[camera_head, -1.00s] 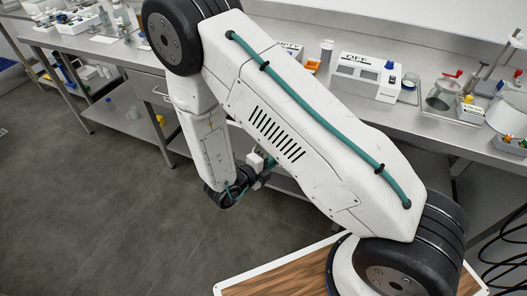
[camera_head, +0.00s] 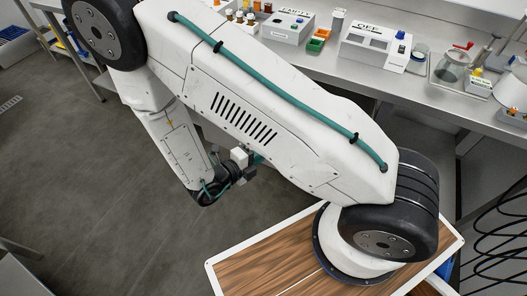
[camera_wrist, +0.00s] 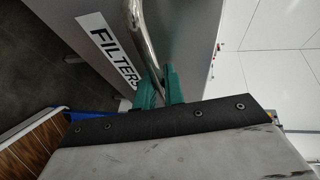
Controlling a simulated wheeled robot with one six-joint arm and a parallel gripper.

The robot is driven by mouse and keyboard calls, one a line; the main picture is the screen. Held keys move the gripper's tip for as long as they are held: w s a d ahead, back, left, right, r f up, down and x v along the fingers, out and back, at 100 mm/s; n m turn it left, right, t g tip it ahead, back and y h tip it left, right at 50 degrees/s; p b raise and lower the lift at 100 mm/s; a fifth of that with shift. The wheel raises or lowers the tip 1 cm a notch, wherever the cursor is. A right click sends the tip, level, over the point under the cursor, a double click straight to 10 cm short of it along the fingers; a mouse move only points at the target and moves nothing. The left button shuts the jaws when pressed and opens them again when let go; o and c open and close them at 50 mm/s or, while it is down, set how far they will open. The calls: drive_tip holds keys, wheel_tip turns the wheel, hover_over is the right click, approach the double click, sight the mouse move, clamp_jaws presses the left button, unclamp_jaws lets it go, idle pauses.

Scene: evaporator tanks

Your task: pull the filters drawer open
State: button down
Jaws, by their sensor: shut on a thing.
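In the wrist view the grey drawer front (camera_wrist: 95,75) carries a white FILTERS label (camera_wrist: 113,58). A curved metal bar handle (camera_wrist: 143,40) runs down beside the label. My gripper (camera_wrist: 160,90) has its green fingers closed on the lower end of this handle, one on each side. In the head view my gripper (camera_head: 242,162) is small, beyond my forearm and low in front of the bench. The drawer is not discernible there, so I cannot tell how far out it stands.
Black cables (camera_head: 500,215) hang at right. The grey floor (camera_head: 90,170) at left is mostly clear.

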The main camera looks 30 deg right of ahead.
drive_tip(key=c, duration=1.8)
unclamp_jaws()
drive_tip(key=v, duration=0.8)
